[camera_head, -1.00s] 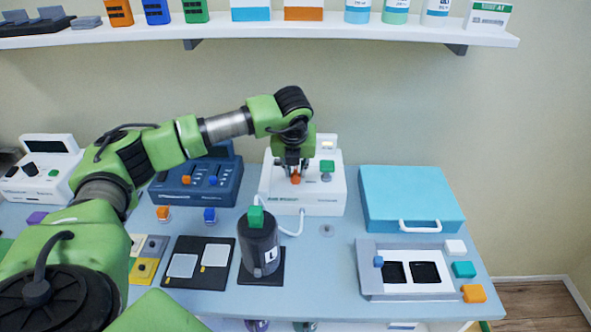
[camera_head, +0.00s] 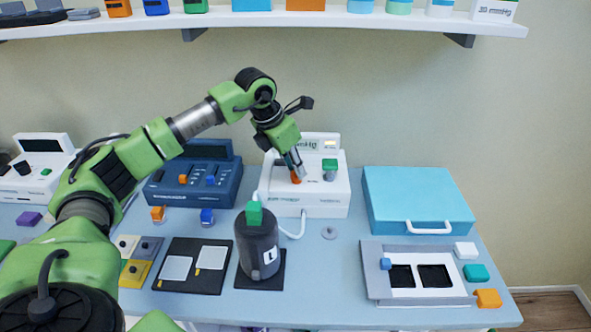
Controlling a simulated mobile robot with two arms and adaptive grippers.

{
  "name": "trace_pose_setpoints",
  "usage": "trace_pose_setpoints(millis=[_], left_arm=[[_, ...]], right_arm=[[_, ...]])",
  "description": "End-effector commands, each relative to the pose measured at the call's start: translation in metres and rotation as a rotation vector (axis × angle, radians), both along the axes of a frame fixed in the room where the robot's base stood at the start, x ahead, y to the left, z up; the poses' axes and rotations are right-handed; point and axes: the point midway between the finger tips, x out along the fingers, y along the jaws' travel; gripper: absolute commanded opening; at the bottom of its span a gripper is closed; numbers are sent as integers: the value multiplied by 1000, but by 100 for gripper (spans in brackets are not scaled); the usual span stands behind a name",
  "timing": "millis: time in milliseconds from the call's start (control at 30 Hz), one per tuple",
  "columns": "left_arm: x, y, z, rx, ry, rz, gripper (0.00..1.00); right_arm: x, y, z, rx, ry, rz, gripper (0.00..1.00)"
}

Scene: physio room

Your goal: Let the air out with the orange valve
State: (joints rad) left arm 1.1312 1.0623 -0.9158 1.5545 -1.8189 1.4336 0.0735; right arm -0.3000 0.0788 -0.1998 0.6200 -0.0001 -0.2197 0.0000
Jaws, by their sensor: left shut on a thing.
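The white device (camera_head: 305,209) stands at the back middle of the table, with a small display on its raised back part. The orange valve (camera_head: 295,179) sits on its top at the left, and a green knob (camera_head: 329,164) is to its right. My left gripper (camera_head: 297,174) comes down from above, tilted, and is shut on the orange valve, partly hiding it. A white hose (camera_head: 293,235) runs from the device to a dark cylinder (camera_head: 260,248) with a green top. My right gripper is not in view.
A blue device (camera_head: 193,185) with orange and blue levers stands to the left. A turquoise case (camera_head: 417,195) is to the right. A grey tray (camera_head: 372,280) and small coloured blocks lie at the front right. A shelf (camera_head: 350,21) runs above.

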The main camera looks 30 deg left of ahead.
Motion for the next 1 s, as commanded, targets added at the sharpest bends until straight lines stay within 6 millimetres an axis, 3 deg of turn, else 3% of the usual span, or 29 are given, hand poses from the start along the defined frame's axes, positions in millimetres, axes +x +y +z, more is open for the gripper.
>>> trace_pose_setpoints(millis=[500, 1000], left_arm=[[2, 2, 1, 0, 0, -404, 0], [2, 3, 1, 1, -1, -526, 0]], right_arm=[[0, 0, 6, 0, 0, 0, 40], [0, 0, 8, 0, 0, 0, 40]])
